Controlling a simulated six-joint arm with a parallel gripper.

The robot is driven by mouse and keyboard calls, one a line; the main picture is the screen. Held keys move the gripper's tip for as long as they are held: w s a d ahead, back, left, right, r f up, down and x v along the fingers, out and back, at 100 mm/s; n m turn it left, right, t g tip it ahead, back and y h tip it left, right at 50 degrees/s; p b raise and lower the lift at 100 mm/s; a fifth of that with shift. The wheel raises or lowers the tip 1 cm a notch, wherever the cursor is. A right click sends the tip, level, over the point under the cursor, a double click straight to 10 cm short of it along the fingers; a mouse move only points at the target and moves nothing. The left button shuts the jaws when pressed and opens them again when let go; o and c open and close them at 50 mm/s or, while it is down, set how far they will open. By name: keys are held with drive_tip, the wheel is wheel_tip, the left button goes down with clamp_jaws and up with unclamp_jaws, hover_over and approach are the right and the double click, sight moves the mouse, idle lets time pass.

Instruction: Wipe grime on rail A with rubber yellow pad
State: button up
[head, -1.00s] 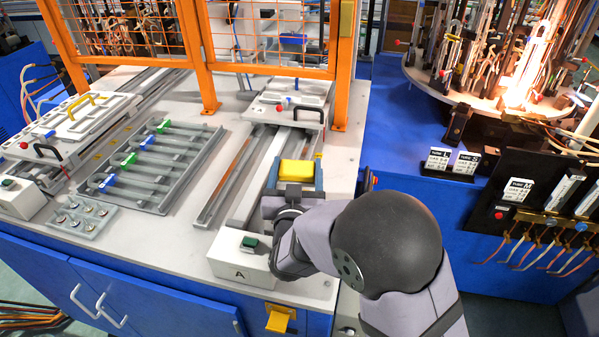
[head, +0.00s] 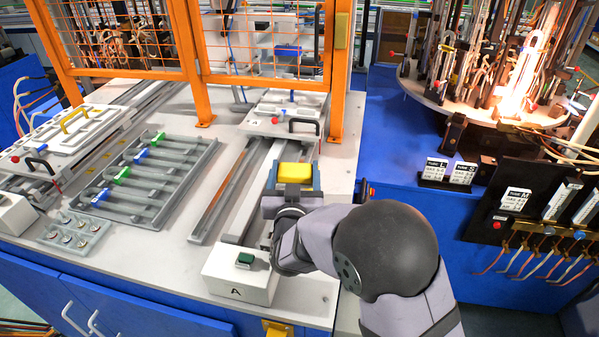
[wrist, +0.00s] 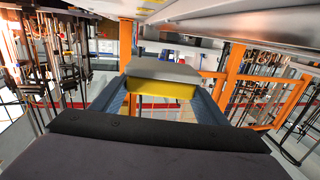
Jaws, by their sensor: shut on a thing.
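My gripper (head: 292,184) is shut on the yellow pad (head: 295,173), whose yellow block sits between the blue fingers. The wrist view shows the yellow pad (wrist: 160,90) with a grey slab along one face. Rail A (head: 250,185) is the pale rail running back from the white box marked A (head: 240,275). The pad is over or beside its right side, near the middle of its length. The gripper and arm hide part of that rail. I cannot tell whether the pad touches the rail. No grime stands out clearly on it.
A carriage plate (head: 270,122) with a black handle stands behind the pad. An orange guard frame (head: 205,95) rises at the back. A grey tray (head: 160,195) of glass tubes lies left. A glowing burner turntable (head: 485,112) stands at right.

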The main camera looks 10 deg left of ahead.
sight(295, 166)
drive_tip(key=shift+w+a+f, duration=0.2)
drive_tip(key=shift+w+f, duration=0.1)
drive_tip(key=shift+w, duration=0.45)
drive_tip(key=shift+w+a+f, duration=0.15)
drive_tip(key=shift+w+f, duration=0.15)
drive_tip(key=shift+w, duration=0.45)
drive_tip(key=shift+w+a+f+b, duration=0.1)
drive_tip(key=shift+w+a+b, duration=0.1)
drive_tip(key=shift+w, duration=0.3)
drive_tip(key=shift+w+a+f+b, duration=0.1)
drive_tip(key=shift+w+b, duration=0.05)
drive_tip(key=shift+w, duration=0.3)
drive_tip(key=shift+w+d, duration=0.1)
drive_tip(key=shift+w, duration=0.7)
drive_tip(key=shift+w+r, duration=0.1)
